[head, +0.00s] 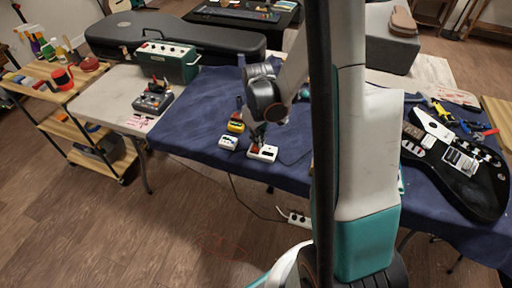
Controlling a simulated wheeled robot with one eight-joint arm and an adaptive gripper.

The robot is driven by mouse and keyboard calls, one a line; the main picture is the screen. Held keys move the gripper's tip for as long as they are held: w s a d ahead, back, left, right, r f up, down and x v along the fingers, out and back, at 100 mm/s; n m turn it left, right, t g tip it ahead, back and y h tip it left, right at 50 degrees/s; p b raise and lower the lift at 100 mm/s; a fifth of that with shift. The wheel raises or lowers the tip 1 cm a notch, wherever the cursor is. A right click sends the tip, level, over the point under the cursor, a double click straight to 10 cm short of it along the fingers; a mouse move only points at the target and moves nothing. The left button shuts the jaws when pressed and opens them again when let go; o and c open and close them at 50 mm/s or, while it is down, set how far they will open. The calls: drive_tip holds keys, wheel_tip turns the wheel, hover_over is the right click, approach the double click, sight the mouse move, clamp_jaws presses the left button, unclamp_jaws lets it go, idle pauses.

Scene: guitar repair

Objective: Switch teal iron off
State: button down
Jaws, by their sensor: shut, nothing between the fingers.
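My gripper (258,133) points down over the front edge of the blue cloth (195,120) and looks shut. Its tips are at a small white box (268,154) with a red part on its left side and a dark part on its right. I cannot tell whether the tips touch the box. A second small white box (228,142) lies just left of it. A small yellow and black object (236,126) stands behind that box. No teal iron can be made out clearly, and my arm hides part of the table.
A green amplifier-like box (167,62) and a dark control unit (153,99) stand at the left. A black guitar (470,185) lies at the right with tools behind it. A white power strip (295,218) is below the table's front edge.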

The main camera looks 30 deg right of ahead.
drive_tip(key=shift+r+p, duration=2.45)
drive_tip(key=shift+r, duration=1.05)
